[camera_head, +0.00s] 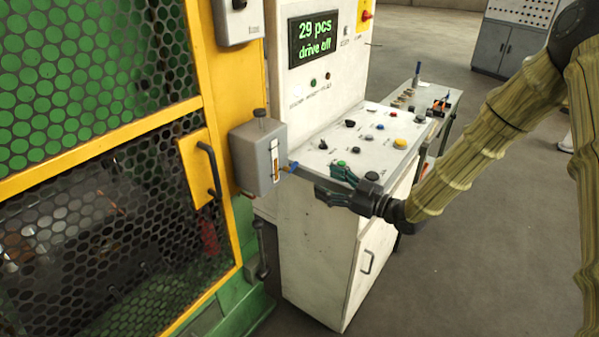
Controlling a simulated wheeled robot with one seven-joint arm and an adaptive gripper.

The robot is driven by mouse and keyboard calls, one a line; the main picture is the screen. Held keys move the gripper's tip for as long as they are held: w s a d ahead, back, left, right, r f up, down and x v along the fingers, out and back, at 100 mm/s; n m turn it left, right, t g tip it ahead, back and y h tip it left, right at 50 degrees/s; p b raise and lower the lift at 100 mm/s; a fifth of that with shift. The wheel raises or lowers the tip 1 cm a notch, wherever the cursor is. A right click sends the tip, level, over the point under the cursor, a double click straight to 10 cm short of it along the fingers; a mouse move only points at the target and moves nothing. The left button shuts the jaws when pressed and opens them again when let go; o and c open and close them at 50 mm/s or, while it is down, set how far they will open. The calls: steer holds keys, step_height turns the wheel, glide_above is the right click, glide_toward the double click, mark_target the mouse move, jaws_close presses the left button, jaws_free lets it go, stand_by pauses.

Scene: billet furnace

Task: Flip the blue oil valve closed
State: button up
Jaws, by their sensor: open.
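The grey oil box (258,155) is mounted on the yellow and green frame, with a knob on top and an amber sight strip on its right-hand face. The small blue valve handle (292,167) sticks out to the right of that strip. It is small, so its exact angle is hard to tell. My gripper (328,182) is open and empty, reaching in from the right at the near left edge of the control desk. Its fingers point left toward the blue handle and appear apart from it.
The white control desk (318,235) with buttons and knobs stands just behind and below my gripper. A display (313,38) reads "29 pcs drive off". The yellow mesh door (195,165) with a black handle is at left. Open floor lies at right.

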mark_target(293, 167)
steer(key=p+x, duration=0.2)
steer(key=x, duration=0.8)
steer(key=shift+a, duration=0.1)
